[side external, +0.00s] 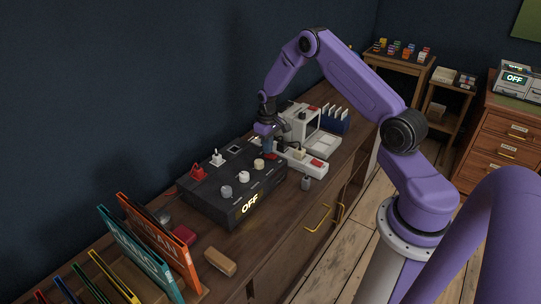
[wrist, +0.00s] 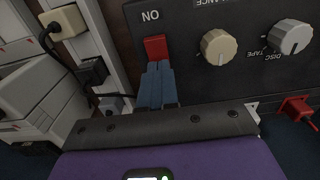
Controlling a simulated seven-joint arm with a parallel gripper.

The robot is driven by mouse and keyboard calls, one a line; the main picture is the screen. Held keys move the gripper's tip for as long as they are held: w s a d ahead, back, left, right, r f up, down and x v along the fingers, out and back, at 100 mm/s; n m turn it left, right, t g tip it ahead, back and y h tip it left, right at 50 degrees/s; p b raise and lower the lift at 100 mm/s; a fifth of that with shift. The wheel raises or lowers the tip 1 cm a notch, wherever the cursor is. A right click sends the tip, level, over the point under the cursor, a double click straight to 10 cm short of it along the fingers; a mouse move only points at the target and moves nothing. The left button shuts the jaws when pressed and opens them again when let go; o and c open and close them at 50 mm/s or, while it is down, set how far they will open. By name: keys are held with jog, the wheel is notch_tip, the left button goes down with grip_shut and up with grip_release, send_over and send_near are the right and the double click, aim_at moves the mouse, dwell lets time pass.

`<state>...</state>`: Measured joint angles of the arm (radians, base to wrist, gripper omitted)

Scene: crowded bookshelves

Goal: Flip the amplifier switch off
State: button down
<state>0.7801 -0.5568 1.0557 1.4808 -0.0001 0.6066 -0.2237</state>
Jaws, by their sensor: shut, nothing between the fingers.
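My gripper (side external: 268,152) is over the amplifier's far right end. In the wrist view, its blue fingers (wrist: 159,66) are shut with nothing between them. Their tips are right at the red switch's lower edge and hide it; I cannot tell whether they touch.
A cream knob (wrist: 218,46) and a grey knob (wrist: 290,37) are right of the switch. Books (side external: 160,245) stand left.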

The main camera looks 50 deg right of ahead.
notch_tip(320, 180, up, 6)
jog(key=shift+r, duration=0.2)
dwell(0.6)
jog(key=s+a+r+n, duration=0.2)
jog(key=s+a+r, duration=0.2)
jog(key=a, duration=0.3)
jog(key=s+a+r+n, duration=0.2)
jog(key=s+a+r, duration=0.2)
jog(key=a, duration=0.4)
jog(key=s+a+r+n, duration=0.2)
jog(key=s+a+r, duration=0.25)
jog(key=a, duration=0.25)
jog(key=s+a+r+n, duration=0.1)
jog(key=s+r+n, duration=0.1)
jog(key=s, duration=0.9)
jog(key=s+a+r+n, duration=0.1)
jog(key=s+n, duration=0.3)
jog(key=s, duration=0.8)
jog(key=shift+s+a+r+n, duration=0.25)
jog(key=shift+s+r+n, duration=0.05)
jog(key=shift+r, duration=0.55)
